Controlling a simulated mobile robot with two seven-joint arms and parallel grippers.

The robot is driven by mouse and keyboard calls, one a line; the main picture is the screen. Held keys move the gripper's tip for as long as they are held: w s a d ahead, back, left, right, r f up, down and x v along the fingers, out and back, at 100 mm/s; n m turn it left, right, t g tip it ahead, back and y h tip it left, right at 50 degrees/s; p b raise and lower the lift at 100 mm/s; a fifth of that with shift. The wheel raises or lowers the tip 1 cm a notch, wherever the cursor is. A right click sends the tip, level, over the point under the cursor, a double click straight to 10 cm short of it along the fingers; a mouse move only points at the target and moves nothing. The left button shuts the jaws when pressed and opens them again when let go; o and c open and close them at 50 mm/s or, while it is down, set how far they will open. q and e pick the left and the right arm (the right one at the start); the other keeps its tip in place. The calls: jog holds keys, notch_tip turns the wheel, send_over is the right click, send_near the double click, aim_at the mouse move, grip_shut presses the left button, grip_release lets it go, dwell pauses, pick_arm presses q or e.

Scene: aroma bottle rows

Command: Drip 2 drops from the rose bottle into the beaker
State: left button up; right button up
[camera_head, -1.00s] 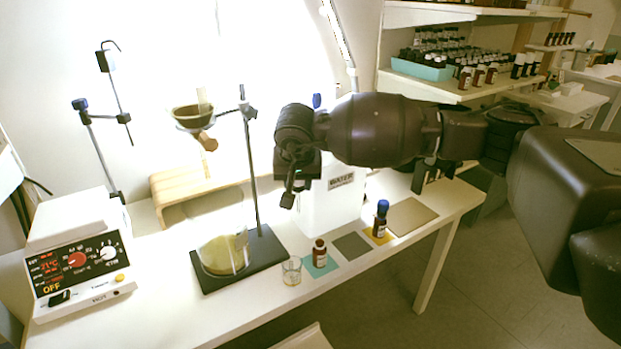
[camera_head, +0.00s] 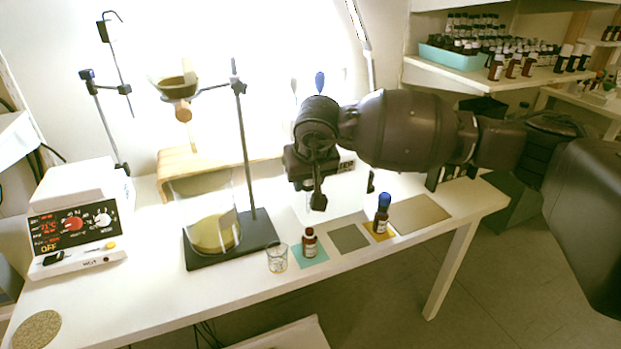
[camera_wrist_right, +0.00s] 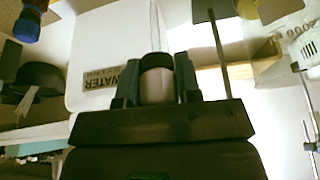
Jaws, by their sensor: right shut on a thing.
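My right gripper (camera_head: 318,197) hangs above and behind the bottles at the table's front. In the right wrist view it is shut on a dropper (camera_wrist_right: 157,82) with a pale bulb and a dark collar; a clear glass tube extends beyond it. A brown bottle without a dropper top (camera_head: 310,243) stands upright on a teal mat; its label is too small to read, so I cannot confirm it is rose. A small clear beaker (camera_head: 277,258) stands just left of it. Another brown bottle with a blue dropper top (camera_head: 382,213) stands on a yellow mat. My left gripper is out of view.
A large glass vessel with yellowish contents (camera_head: 215,233) stands on a dark stand base left of the beaker. A bare grey mat (camera_head: 350,238) lies between the bottles. A hotplate (camera_head: 75,225) is at left. A white container labelled WATER (camera_wrist_right: 88,62) is behind the gripper.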

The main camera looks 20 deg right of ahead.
aim_at(310, 189)
jog(key=shift+s+d+n, duration=0.15)
jog(key=shift+d+n, duration=0.1)
jog(key=shift+n, duration=0.15)
jog(key=shift+a, duration=0.2)
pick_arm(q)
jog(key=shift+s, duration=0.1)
pick_arm(e)
jog(key=shift+f, duration=0.15)
jog(key=shift+f, duration=0.85)
jog(key=shift+f+b, duration=0.45)
jog(key=shift+f, duration=0.45)
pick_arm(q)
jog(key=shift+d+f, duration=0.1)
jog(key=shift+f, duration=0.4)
